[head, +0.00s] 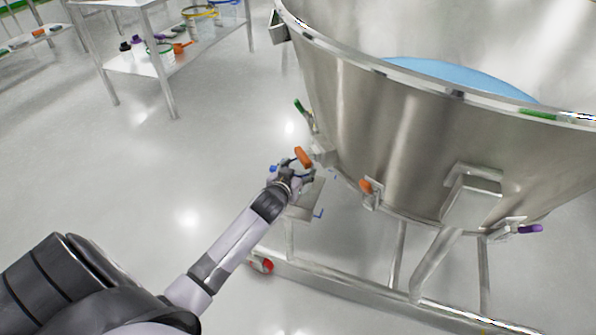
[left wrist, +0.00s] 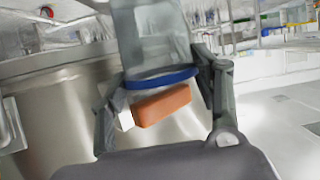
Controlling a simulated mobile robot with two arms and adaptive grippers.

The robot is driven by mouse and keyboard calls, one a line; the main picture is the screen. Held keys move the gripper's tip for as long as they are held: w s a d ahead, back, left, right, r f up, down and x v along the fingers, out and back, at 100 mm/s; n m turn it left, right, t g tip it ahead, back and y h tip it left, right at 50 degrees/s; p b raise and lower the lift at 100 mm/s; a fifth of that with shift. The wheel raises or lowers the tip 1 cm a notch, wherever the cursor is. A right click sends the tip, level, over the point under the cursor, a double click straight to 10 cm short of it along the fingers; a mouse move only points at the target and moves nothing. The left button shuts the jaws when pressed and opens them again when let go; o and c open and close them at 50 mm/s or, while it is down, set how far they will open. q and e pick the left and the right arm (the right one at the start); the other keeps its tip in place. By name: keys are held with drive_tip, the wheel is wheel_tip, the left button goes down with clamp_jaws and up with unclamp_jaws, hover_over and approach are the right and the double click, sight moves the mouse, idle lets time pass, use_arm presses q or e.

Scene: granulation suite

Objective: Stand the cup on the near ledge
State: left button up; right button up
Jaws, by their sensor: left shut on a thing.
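In the left wrist view, the clear cup (left wrist: 152,35) with a blue band lies just beyond an orange block-shaped part (left wrist: 162,105) between my fingers. My left gripper (left wrist: 168,98) is shut on the cup, at or near this orange part. In the head view my left gripper (head: 300,170) is beside the steel vessel, with the orange part (head: 303,156) at its tip; the clear cup body is hard to make out there. A small grey ledge (head: 304,205) with blue corner marks shows below and behind the gripper. I cannot tell the cup's height above it. My right gripper is not in view.
The large steel vessel (head: 400,130) stands close on the right, with orange (head: 366,185) and purple (head: 530,229) handles low on its side. Its wheeled frame (head: 370,295) runs below. A shelf table (head: 150,63) with containers is at the back left. The floor between is clear.

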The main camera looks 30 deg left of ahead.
use_arm(q)
drive_tip(key=shift+f, duration=0.1)
drive_tip(key=o, duration=1.1)
drive_tip(key=shift+c, duration=0.2)
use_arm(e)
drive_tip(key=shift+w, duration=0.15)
use_arm(q)
drive_tip(key=shift+s, duration=0.1)
drive_tip(key=p+v, duration=0.3)
drive_tip(key=v, duration=0.9)
drive_tip(key=s+d+f+m+g+h, duration=0.1)
drive_tip(key=s+d+f+g, duration=0.4)
drive_tip(key=s, duration=0.6)
drive_tip(key=s+d+f+m+g+h, duration=0.2)
drive_tip(key=s+d+f+g, duration=0.3)
drive_tip(key=s+d, duration=0.4)
drive_tip(key=shift+s+d+m, duration=0.35)
drive_tip(key=shift+s+m, duration=0.55)
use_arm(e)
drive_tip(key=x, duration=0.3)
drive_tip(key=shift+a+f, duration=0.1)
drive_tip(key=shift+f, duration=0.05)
